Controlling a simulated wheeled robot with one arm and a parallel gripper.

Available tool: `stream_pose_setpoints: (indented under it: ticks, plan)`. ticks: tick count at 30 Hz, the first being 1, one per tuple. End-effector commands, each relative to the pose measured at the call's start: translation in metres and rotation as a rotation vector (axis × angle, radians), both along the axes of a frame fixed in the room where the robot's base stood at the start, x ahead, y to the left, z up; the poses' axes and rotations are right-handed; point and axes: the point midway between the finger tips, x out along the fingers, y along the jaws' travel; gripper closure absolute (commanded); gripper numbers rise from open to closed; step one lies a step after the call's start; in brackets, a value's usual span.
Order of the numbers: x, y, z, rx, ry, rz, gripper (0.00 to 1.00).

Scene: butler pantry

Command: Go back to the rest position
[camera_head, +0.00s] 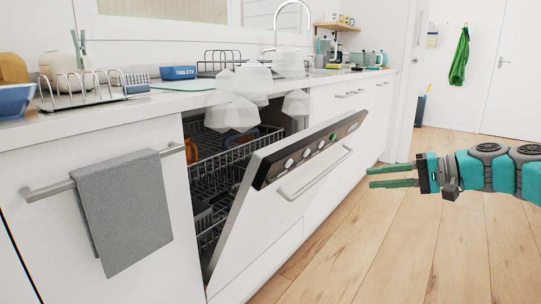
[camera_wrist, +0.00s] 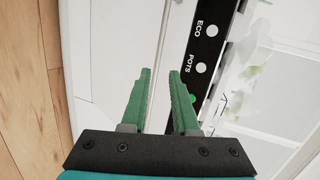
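My gripper (camera_head: 392,177) is on the right side of the head view, over the wooden floor and to the right of the dishwasher door. Its two green fingers point left and stand apart with nothing between them. It also shows in the wrist view (camera_wrist: 160,75), where the fingers are apart and empty in front of the door's handle and control strip (camera_wrist: 199,62). The dishwasher door (camera_head: 262,210) hangs partly open, tilted outward from the counter. A gap shows between my gripper and the door in the head view.
Inside the dishwasher is a dark wire rack (camera_head: 215,165). Faceted translucent shapes (camera_head: 240,85) overlap the counter edge. A grey towel (camera_head: 122,205) hangs on a rail at the left. The wooden floor (camera_head: 400,250) on the right is clear. A green cloth (camera_head: 460,57) hangs at the back.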

Motion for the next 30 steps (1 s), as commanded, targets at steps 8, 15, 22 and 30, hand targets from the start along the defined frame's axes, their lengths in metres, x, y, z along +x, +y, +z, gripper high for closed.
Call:
stream_pose_setpoints:
  ticks: [8, 15, 22, 30]
  plan:
    - [-0.057, 0.106, 0.022, -0.188, 0.031, 0.199, 0.72]
    - [-0.156, 0.187, -0.006, -0.503, 0.107, 0.381, 0.72]
    - [-0.255, 0.189, -0.062, -0.827, 0.221, 0.468, 0.72]
    - [-0.354, 0.131, -0.117, -1.126, 0.387, 0.474, 0.72]
